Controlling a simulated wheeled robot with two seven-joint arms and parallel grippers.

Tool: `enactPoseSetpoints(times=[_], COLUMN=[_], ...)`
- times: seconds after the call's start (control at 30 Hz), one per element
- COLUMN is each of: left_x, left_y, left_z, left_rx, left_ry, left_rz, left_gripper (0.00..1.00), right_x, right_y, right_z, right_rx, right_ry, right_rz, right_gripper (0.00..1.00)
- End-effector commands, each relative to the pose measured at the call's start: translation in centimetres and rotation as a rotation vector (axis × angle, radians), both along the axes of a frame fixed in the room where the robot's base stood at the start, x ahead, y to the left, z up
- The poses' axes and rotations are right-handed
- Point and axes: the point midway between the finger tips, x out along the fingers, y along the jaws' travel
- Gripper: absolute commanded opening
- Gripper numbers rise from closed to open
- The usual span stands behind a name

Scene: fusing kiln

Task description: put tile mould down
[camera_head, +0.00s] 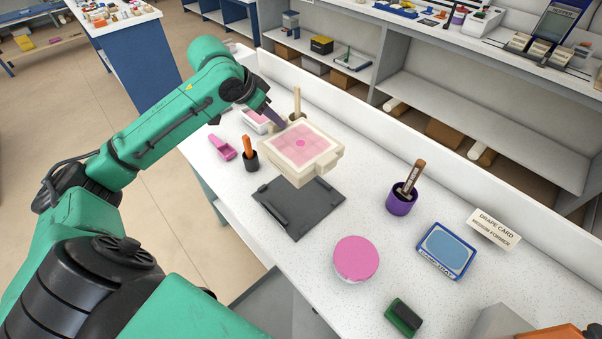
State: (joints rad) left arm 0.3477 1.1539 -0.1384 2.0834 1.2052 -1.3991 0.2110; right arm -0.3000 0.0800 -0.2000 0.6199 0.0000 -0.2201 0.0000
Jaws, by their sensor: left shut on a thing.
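The tile mould (301,149) is a cream square block with a pink, patterned inset on top. It is in the head view, a little above the middle, and looks held in the air over the far part of a dark grey flat plate (298,210). My left gripper (278,122) is shut on the mould at its far left side; the fingertips are partly hidden behind it. The plate is bare and has a raised bar along its left side. My right gripper is not in view.
Left of the mould are a pink scoop (223,147) and a black holder with an orange handle (251,158). A purple cup (400,200), pink-lidded round tub (356,259), blue tray (446,251) and green-black block (403,317) stand to the right. A low wall backs the bench.

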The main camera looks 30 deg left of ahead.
Motion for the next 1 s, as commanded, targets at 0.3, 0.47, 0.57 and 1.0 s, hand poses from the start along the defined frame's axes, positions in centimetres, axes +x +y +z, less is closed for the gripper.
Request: enactPoseSetpoints(times=[0.3, 0.47, 0.57, 1.0], left_x=[-0.2, -0.1, -0.1, -0.2], left_y=[-0.1, 0.0, 0.0, 0.0], left_z=[-10.3, -13.1, -15.1, -17.4], left_rx=[-0.005, -0.002, -0.002, 0.002], left_ry=[0.004, 0.000, 0.001, 0.000], left_rz=[0.001, 0.001, 0.002, -0.001], left_gripper=[0.00, 0.00, 0.00, 0.59], right_x=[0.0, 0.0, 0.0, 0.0], right_y=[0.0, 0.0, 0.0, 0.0], right_z=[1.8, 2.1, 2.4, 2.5], right_rx=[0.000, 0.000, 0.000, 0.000], right_ry=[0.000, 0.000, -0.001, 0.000], right_rz=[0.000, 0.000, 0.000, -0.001], right_gripper=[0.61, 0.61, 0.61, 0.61])
